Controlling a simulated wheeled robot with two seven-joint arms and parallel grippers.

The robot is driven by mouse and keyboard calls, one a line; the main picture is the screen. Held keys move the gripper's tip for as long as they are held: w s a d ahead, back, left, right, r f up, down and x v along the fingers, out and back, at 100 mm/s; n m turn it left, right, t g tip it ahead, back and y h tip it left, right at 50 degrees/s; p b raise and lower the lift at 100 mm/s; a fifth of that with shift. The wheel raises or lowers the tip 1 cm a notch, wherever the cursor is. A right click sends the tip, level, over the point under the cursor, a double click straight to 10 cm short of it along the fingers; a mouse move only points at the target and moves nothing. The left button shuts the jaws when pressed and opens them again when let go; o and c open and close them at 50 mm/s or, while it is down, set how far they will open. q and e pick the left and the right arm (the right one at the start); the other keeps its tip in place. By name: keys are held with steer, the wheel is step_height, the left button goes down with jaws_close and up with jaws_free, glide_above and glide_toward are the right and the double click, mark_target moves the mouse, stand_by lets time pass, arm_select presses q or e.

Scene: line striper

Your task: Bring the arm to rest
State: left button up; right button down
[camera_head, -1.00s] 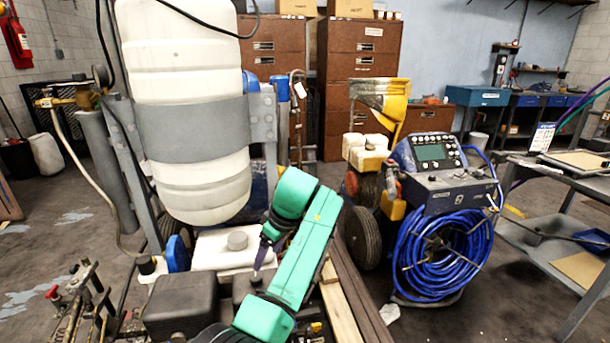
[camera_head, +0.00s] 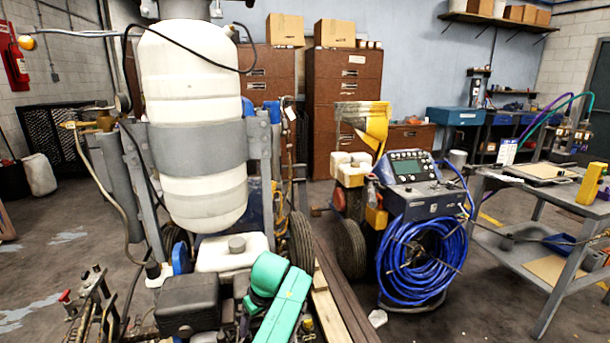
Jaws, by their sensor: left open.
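My left gripper (camera_head: 252,303) hangs just left of the bend, low over the line striper, and shows only in small part. It is open, and I see nothing held in it. I cannot tell whether it touches the machine. The line striper has a large white ribbed tank (camera_head: 195,110) in a grey band (camera_head: 200,150), a smaller white tank (camera_head: 232,252) and a black box (camera_head: 187,302). My right gripper is not in view.
A machine with a coiled blue hose (camera_head: 425,265) and control panel (camera_head: 408,168) stands right of my arm. A grey metal cart (camera_head: 560,290) is at the far right. Brown cabinets (camera_head: 345,80) line the back wall. Open floor (camera_head: 480,310) lies between hose and cart.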

arm_select(q)
steer(key=s+a+f+m+g+h+p, duration=0.1)
steer(key=s+a+f+m+p, duration=0.15)
steer(key=s+f, duration=0.75)
steer(key=s+a+f+m+h+p, duration=0.1)
steer(key=s+a+f+m, duration=0.35)
steer(key=f, duration=1.05)
steer(key=s+a+f+m+p, duration=0.1)
steer(key=s+a+f, duration=0.1)
steer(key=s, duration=0.9)
steer(key=s+a+f+m+p, duration=0.1)
steer(key=s+f, duration=0.3)
steer(key=s, duration=0.7)
steer(key=s+a+f+m+p, duration=0.1)
steer(key=s+a+f+m, duration=0.1)
steer(key=s, duration=0.9)
steer(key=shift+s+a+f+h, duration=0.15)
steer(key=shift+a+f+h, duration=0.25)
steer(key=shift+a+f, duration=0.35)
